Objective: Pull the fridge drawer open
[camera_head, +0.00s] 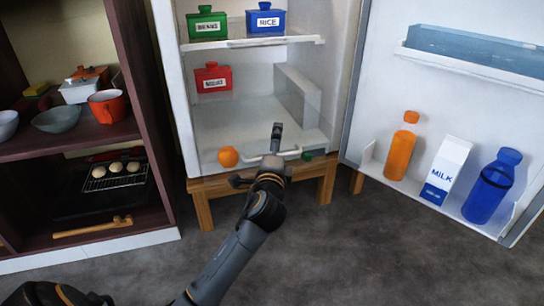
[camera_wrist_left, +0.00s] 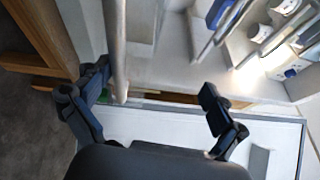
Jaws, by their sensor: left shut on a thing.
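The fridge drawer (camera_head: 215,125) is a pale, see-through box low in the open white fridge. Its light bar handle (camera_head: 291,153) runs across the front; how far the drawer is out is hard to tell. My left gripper (camera_head: 276,141) is at this handle, its arm reaching up from below. In the left wrist view, the handle bar (camera_wrist_left: 116,45) passes between the fingers of my left gripper (camera_wrist_left: 155,80), near the left finger. The gripper is shut on the handle, though the contact is hard to see. My right gripper is out of view.
The fridge door (camera_head: 357,80) stands open at right, with bottles and a milk carton (camera_head: 446,170) on its low shelf. An orange (camera_head: 228,157) is by the drawer front. A wooden stand (camera_head: 205,210) supports the fridge. A dark shelf unit (camera_head: 140,90) is at left. Floor in front is clear.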

